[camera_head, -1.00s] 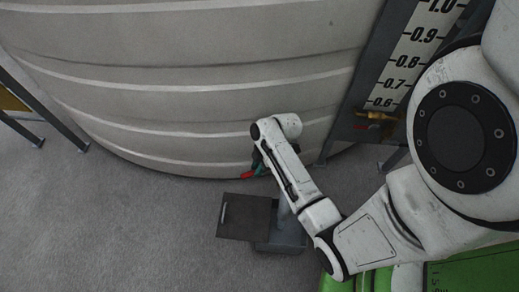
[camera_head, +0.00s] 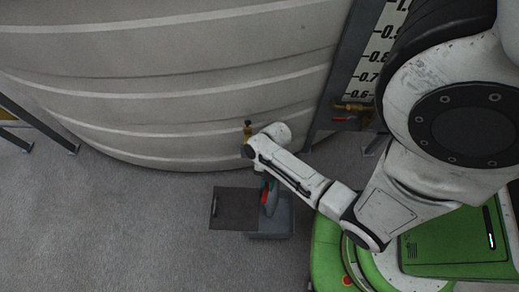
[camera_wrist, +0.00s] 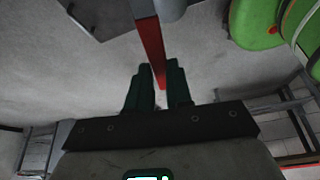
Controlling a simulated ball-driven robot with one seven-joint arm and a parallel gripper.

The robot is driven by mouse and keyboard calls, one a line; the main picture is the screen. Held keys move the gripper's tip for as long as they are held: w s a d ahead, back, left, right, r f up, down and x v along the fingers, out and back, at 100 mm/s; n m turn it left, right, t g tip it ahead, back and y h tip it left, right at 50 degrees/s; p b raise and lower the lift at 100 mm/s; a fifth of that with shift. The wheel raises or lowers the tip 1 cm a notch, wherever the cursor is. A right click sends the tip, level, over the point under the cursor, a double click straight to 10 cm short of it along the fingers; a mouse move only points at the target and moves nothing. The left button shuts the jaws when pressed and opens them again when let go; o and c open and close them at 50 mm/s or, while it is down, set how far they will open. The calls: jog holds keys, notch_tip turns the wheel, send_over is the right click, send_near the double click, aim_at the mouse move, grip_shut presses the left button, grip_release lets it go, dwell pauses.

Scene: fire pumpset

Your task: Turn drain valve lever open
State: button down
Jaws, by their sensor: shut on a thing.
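In the head view the lever (camera_head: 265,193) shows as a small red piece below my wrist, pointing toward the lower part of the picture.
The large ribbed tank (camera_head: 170,85) fills the back. A grey box (camera_head: 271,222) with a dark flap (camera_head: 232,209) stands on the floor below the lever. A second brass fitting (camera_head: 352,107) sits by the level gauge (camera_head: 376,64) at right.

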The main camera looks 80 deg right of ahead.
jog(key=shift+s+n+g, duration=0.4)
jog(key=shift+s+n, duration=0.7)
jog(key=shift+s, duration=0.25)
jog(key=c, duration=1)
grip_release()
jog(key=shift+d+r, duration=0.1)
jog(key=p+v, duration=0.1)
jog(key=v, duration=0.9)
jog(key=shift+d+r, duration=0.15)
jog(key=shift+r, duration=0.1)
